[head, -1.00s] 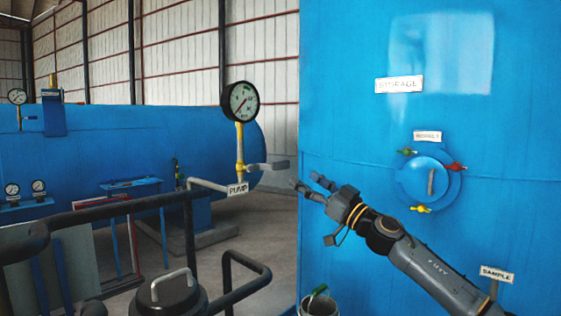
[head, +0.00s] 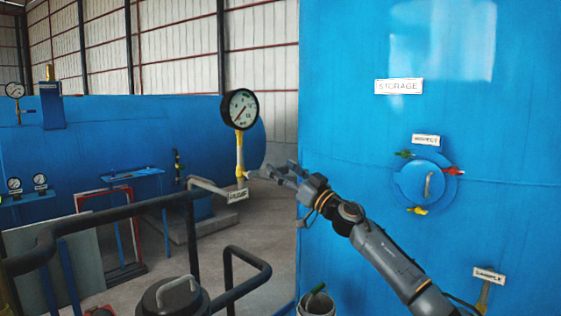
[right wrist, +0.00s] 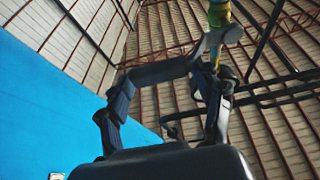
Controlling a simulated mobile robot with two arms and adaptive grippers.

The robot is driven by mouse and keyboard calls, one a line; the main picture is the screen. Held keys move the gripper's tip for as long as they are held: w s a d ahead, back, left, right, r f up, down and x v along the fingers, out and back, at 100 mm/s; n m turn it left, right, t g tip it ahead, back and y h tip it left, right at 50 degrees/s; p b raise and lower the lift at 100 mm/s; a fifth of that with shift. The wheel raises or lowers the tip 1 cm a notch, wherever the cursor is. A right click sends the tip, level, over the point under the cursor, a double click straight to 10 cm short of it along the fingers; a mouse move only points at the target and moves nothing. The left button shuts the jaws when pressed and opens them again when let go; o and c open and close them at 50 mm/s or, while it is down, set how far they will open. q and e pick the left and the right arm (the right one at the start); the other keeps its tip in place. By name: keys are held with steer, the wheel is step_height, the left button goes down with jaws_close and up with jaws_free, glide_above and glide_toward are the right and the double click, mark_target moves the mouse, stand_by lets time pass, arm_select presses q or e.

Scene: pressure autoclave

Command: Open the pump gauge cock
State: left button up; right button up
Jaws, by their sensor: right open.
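The pump gauge (head: 240,108) is a round white dial with a black rim on a yellow stem (head: 239,150), above a grey pipe with a small label plate (head: 237,195). My right gripper (head: 272,172) is open, just right of the stem's lower end, at about the height of the cock. My left gripper is out of view.
A large blue storage tank (head: 340,200) stands close on the right, behind my right arm. Black railing pipes (head: 120,218) cross the lower left. A lidded dark vessel (head: 175,298) and a small bucket (head: 317,305) are at the bottom.

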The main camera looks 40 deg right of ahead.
steer(key=shift+w+a+r, duration=0.1)
steer(key=shift+w+r, duration=0.15)
steer(key=shift+w, duration=0.3)
steer(key=shift+c, duration=0.4)
jaws_close()
